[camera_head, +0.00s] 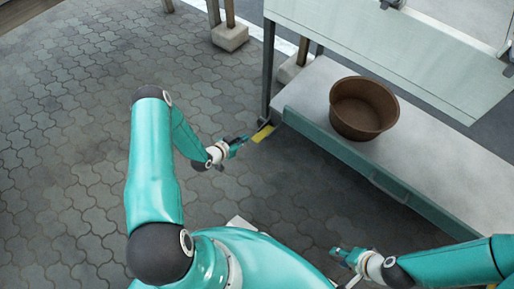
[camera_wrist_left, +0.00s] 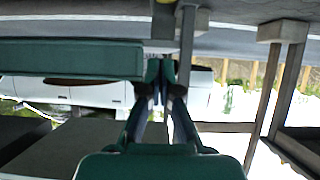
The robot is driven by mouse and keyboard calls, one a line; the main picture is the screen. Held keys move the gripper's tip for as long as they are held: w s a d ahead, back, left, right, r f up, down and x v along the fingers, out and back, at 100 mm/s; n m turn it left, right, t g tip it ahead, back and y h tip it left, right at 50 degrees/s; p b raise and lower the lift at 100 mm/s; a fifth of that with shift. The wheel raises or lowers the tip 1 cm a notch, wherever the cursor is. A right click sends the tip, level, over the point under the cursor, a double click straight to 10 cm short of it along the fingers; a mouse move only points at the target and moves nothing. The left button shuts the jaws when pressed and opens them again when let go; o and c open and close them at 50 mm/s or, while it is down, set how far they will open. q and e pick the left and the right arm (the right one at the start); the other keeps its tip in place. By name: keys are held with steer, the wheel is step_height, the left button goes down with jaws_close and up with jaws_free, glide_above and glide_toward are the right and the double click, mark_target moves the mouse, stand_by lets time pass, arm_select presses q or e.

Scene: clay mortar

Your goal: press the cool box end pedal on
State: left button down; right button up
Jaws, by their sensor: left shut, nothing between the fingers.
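A small yellow pedal (camera_head: 262,134) sits low at the left end of the pale, teal-edged unit, beside a dark upright post. I take it to be the end pedal. My left gripper (camera_head: 240,143) is shut and empty, with its tips just left of the pedal; I cannot tell whether they touch it. In the left wrist view the shut fingers (camera_wrist_left: 160,72) point away from the camera, and a sliver of yellow (camera_wrist_left: 160,2) shows at the top edge. My right gripper (camera_head: 341,254) hangs near the bottom right, apart from the unit; its finger opening is unclear.
A brown bowl (camera_head: 363,108) stands on the unit's pale lower surface (camera_head: 440,160). A pale upper panel (camera_head: 400,55) overhangs behind it. Wooden posts on concrete feet (camera_head: 230,36) stand at the back. The paved floor (camera_head: 60,130) to the left is clear.

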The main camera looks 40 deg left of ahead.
arm_select(q)
steer(key=shift+a+f, duration=0.3)
steer(key=shift+a, duration=0.05)
arm_select(e)
steer(key=shift+f, duration=0.3)
arm_select(q)
steer(key=shift+f, duration=0.1)
steer(key=b, duration=0.4)
glide_toward(263, 134)
steer(key=w+r, duration=0.1)
steer(key=w, duration=0.1)
steer(key=w+r, duration=0.1)
steer(key=shift+w+d+r, duration=0.1)
steer(key=shift+w, duration=0.25)
step_height(263, 134, down, 2)
steer(key=shift+f+b, duration=0.15)
steer(key=shift+b, duration=0.35)
steer(key=shift+s+f, duration=0.25)
steer(key=shift+f, duration=0.5)
arm_select(e)
step_height(263, 134, down, 6)
steer(key=shift+r, duration=0.2)
